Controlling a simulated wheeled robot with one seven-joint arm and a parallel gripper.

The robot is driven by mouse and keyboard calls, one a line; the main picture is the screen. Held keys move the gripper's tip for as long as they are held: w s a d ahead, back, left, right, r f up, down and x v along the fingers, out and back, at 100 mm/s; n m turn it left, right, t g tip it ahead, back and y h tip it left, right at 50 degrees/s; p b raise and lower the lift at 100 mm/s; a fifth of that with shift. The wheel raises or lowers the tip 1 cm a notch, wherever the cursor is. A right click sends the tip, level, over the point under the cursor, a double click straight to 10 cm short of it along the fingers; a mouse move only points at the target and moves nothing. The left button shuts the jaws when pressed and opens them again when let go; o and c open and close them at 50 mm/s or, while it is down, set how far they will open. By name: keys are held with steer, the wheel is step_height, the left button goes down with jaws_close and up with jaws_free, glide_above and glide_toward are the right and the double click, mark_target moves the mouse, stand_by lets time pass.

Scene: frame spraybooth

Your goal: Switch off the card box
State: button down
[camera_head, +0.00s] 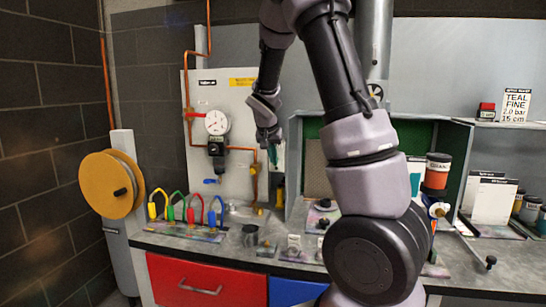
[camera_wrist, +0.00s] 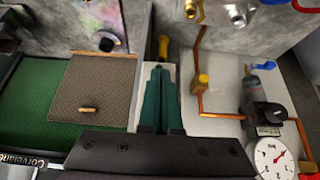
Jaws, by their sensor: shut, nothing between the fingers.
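No thing in view is clearly marked as the card box. A narrow pale box or plate (camera_head: 281,157) is on the back wall beside the booth, right at my fingertips. In the wrist view this pale surface (camera_wrist: 148,82) lies behind my fingers, which hide most of it, and I see no switch on it. A yellow handle-like piece (camera_head: 280,198) is just below it, also in the wrist view (camera_wrist: 163,46). My gripper (camera_head: 272,155) has teal fingers, shut and empty, also in the wrist view (camera_wrist: 161,72). I cannot tell whether the fingertips touch the surface.
A pale panel with a gauge (camera_head: 216,123) and copper pipes is left of my gripper. The green-lined booth (camera_head: 312,131) is right. A card (camera_head: 516,106) and small red box (camera_head: 487,111) stand on the right shelf. Coloured hooked hoses (camera_head: 196,210) are on the bench.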

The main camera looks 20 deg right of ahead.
steer(key=shift+w+r, duration=0.1)
steer(key=shift+w+d+r, duration=0.25)
steer(key=shift+w+d, duration=0.15)
steer(key=shift+w, duration=0.1)
